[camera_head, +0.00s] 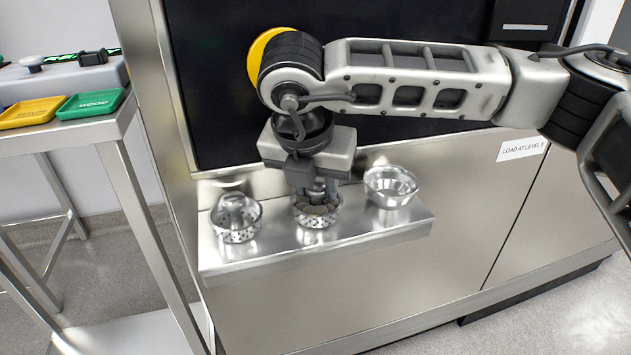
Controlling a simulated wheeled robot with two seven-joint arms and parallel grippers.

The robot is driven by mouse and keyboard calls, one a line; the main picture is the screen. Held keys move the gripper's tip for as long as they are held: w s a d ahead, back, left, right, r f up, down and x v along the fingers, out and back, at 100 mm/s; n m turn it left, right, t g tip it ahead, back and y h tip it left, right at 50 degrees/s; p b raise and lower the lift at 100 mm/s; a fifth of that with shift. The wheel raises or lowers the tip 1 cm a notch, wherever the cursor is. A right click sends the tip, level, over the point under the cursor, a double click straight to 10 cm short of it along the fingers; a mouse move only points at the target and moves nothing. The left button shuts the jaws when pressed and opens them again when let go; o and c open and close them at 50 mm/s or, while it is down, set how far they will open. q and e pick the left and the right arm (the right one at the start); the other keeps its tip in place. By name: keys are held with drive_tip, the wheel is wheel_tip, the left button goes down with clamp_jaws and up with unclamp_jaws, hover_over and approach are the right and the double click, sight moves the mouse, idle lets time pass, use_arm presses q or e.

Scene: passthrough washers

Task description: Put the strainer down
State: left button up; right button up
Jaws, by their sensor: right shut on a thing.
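My right gripper (316,196) points down over the metal shelf (300,250) and is shut on a strainer (317,214), a small perforated metal basket. The strainer is at the middle of the shelf, between a second strainer and a bowl. Its upper part is hidden by the gripper. I cannot tell whether its bottom touches the shelf. The second perforated strainer (237,222) sits at the shelf's left end. My left gripper is not in view.
A shiny metal bowl (391,187) stands on the right part of the shelf. A steel panel with a dark opening (220,100) is behind. On the left is a steel table (60,132) with a yellow tray (32,112) and a green tray (90,103).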

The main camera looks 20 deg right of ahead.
drive_tip(key=shift+f, duration=0.2)
drive_tip(key=o, duration=1)
drive_tip(key=shift+r, duration=0.1)
drive_tip(key=shift+r, duration=0.15)
drive_tip(key=p+v, duration=0.1)
drive_tip(key=v, duration=1.1)
drive_tip(key=shift+a, duration=0.1)
